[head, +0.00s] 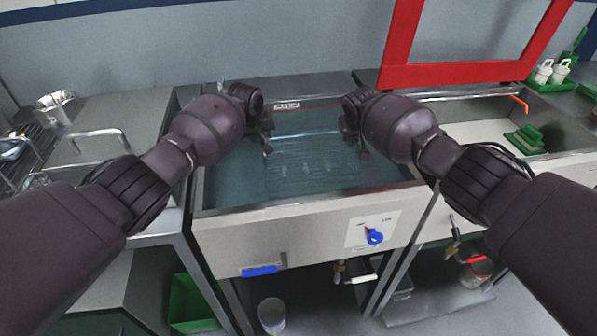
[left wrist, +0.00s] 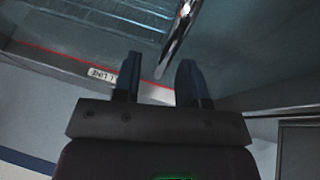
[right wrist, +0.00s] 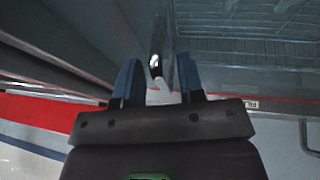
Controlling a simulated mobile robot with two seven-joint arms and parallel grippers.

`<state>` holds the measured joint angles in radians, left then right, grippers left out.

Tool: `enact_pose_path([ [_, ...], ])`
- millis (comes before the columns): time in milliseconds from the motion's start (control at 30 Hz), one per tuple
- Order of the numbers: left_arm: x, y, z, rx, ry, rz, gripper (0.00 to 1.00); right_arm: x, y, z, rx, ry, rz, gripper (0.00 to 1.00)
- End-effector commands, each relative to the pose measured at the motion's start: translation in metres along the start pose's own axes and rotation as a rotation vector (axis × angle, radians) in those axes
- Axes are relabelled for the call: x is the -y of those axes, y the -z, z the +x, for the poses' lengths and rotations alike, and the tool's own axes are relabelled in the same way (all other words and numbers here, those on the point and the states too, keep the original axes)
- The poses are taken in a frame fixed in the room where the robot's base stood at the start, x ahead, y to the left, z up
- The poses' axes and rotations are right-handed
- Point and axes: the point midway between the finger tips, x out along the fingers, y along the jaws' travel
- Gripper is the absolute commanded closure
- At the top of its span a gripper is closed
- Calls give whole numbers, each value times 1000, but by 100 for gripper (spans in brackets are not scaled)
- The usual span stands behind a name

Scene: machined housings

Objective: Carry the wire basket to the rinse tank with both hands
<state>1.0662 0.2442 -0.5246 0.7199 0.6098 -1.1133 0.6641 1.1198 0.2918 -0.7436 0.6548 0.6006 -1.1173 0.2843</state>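The wire basket (head: 312,172) sits low in the rinse tank (head: 230,207), under or in clear bluish water; its mesh shows faintly. My left gripper (head: 267,138) is at the basket's left side and my right gripper (head: 356,142) at its right side, both low over the tank. In the left wrist view the fingers of my left gripper (left wrist: 158,82) stand apart, with a metal handle end (left wrist: 172,50) between or just beyond them. In the right wrist view the fingers of my right gripper (right wrist: 158,82) are also apart, with a handle (right wrist: 156,62) between them and visible gaps.
A red frame (head: 445,73) stands behind the tank to the right. A second basin (head: 480,130) with green pads (head: 525,138) lies to the right. A grey lidded unit (head: 115,110) with a bar handle stands left.

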Motion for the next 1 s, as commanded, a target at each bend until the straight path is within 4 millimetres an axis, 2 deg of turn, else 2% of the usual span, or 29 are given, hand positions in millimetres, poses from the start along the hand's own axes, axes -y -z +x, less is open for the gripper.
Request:
enact_pose_path([
  [367, 1, 0, -41, -3, -1, 1, 61, 0, 0, 0, 0, 0, 0, 64],
  [700, 1, 0, -87, -4, 0, 0, 61, 0, 0, 0, 0, 0, 0, 64],
  [1000, 1, 0, -109, -2, 0, 0, 61, 0, 0, 0, 0, 0, 0, 64],
])
